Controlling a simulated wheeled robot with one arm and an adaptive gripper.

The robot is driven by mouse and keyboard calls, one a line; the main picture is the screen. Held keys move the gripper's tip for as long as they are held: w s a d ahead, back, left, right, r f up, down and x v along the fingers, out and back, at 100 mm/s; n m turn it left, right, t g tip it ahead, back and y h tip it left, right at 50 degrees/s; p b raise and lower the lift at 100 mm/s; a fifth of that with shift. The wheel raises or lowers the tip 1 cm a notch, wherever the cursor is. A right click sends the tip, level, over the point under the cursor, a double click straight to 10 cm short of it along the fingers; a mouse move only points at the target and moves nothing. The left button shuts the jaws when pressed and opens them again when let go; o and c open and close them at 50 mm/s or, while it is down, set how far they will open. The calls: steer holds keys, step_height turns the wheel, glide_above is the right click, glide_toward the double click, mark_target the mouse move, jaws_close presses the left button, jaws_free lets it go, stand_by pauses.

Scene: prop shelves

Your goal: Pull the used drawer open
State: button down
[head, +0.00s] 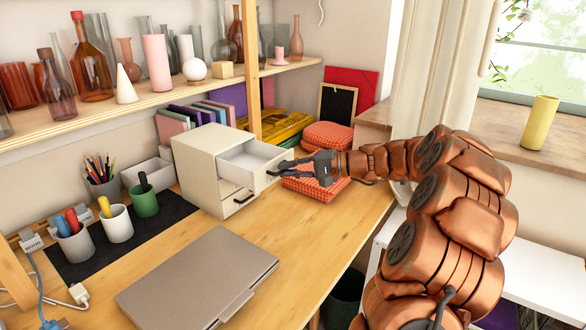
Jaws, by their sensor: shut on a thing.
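A small cream drawer unit (195,171) stands on the wooden desk. Its upper drawer (243,158) is pulled out and the inside looks empty. The lower drawer (238,203) is closed and has a dark handle. My gripper (277,171) reaches in from the right. It is shut at the front of the upper drawer, where that drawer's handle would be. The handle is hidden by the fingers.
A closed grey laptop (200,283) lies in front of the unit. Pen cups (117,223) stand on a black mat at left. Folded red checked cloths (318,184) lie right of the unit, close by my gripper. A shelf with bottles (90,62) runs above.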

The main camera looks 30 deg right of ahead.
steer(key=c, duration=1.2)
jaws_free()
steer(key=shift+c, duration=0.2)
steer(key=v, duration=1.2)
